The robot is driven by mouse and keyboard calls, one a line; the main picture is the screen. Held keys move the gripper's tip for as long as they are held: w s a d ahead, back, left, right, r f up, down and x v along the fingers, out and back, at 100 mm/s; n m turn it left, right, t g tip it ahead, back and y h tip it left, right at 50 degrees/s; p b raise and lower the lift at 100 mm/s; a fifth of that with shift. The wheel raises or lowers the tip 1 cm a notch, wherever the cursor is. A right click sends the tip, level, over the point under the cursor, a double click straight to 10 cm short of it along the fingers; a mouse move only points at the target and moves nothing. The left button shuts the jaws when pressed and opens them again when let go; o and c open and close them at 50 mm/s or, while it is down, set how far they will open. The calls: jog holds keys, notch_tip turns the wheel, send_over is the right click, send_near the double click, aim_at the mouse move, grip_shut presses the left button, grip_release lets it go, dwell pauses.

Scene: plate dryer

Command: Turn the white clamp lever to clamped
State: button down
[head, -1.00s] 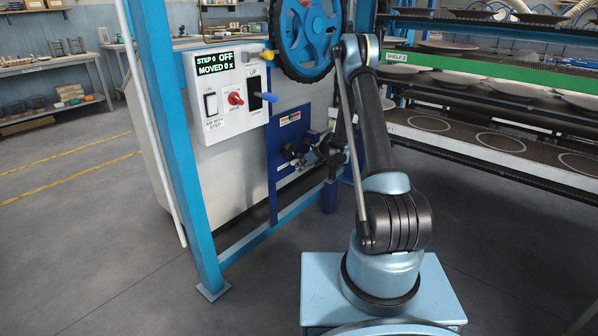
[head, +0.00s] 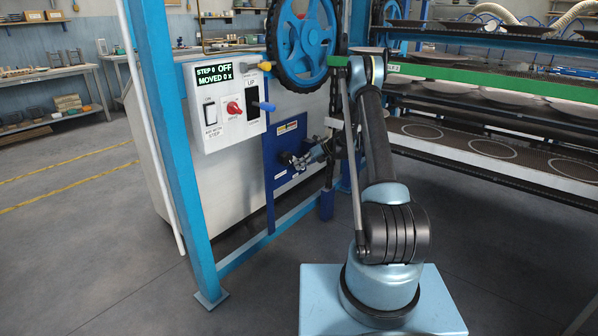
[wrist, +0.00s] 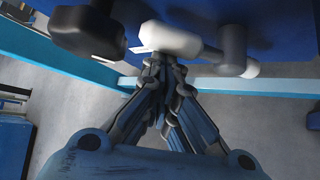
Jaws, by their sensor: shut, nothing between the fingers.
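The white clamp lever shows in the wrist view as a thick white grip (wrist: 170,38) on a grey rod. The rod runs right to a grey post (wrist: 232,45) with a white rounded end. My gripper (wrist: 167,62) is shut and empty, its fingertips just below the white grip in the picture. I cannot tell whether they touch it. In the head view my gripper (head: 298,162) is in front of the blue panel (head: 283,133), under the blue handwheel (head: 303,38). The lever is too small and covered to make out there.
A black knob (wrist: 85,30) sits left of the white grip, close to my fingers. The control box (head: 226,105) reads "STEP 0 OFF, MOVED 0 X". A blue post (head: 180,150) stands left. Shelf racks (head: 490,150) stand right. Floor at front left is clear.

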jog(key=shift+w+d+r, duration=0.6)
jog(key=shift+w+r, duration=0.05)
jog(key=shift+w, duration=0.2)
jog(key=shift+w+d+r, duration=0.6)
jog(key=shift+w, duration=0.2)
jog(key=shift+w+d+r, duration=0.1)
jog(key=shift+w+d, duration=0.05)
jog(key=shift+w, duration=0.1)
